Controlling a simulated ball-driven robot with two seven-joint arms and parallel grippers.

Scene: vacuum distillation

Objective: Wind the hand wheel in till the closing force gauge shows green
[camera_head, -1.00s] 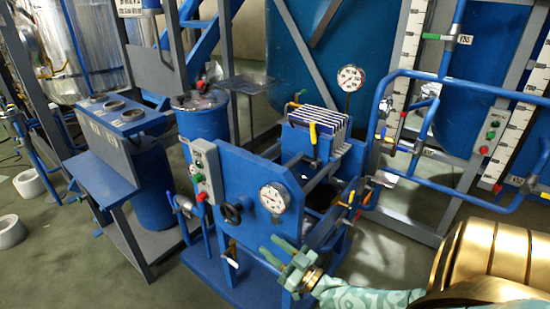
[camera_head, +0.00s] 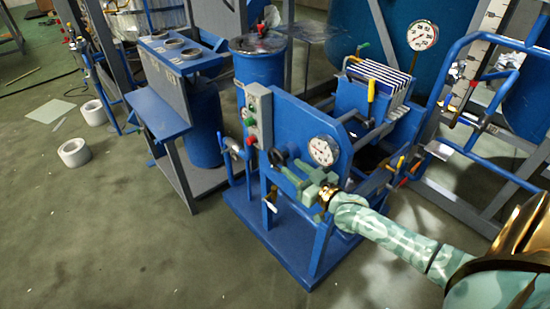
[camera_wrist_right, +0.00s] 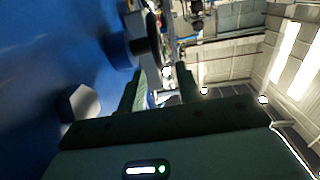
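The black hand wheel (camera_head: 277,157) sits on the front plate of the blue press. In the right wrist view the dark wheel (camera_wrist_right: 153,36) shows edge-on, just beyond the fingertips. The white round closing force gauge (camera_head: 323,151) is on the same plate, right of the wheel; its reading is too small to tell. My right gripper (camera_head: 295,171), pale green, is in front of the plate, below and right of the wheel. In the right wrist view its two fingers (camera_wrist_right: 161,72) stand apart with nothing between them. My left gripper is out of view.
A grey box with red and green buttons (camera_head: 259,117) is left of the wheel. A second gauge (camera_head: 422,36) stands behind the plate stack (camera_head: 380,85). Blue pipe rails (camera_head: 481,152) lie to the right. The floor (camera_head: 130,240) at left front is clear.

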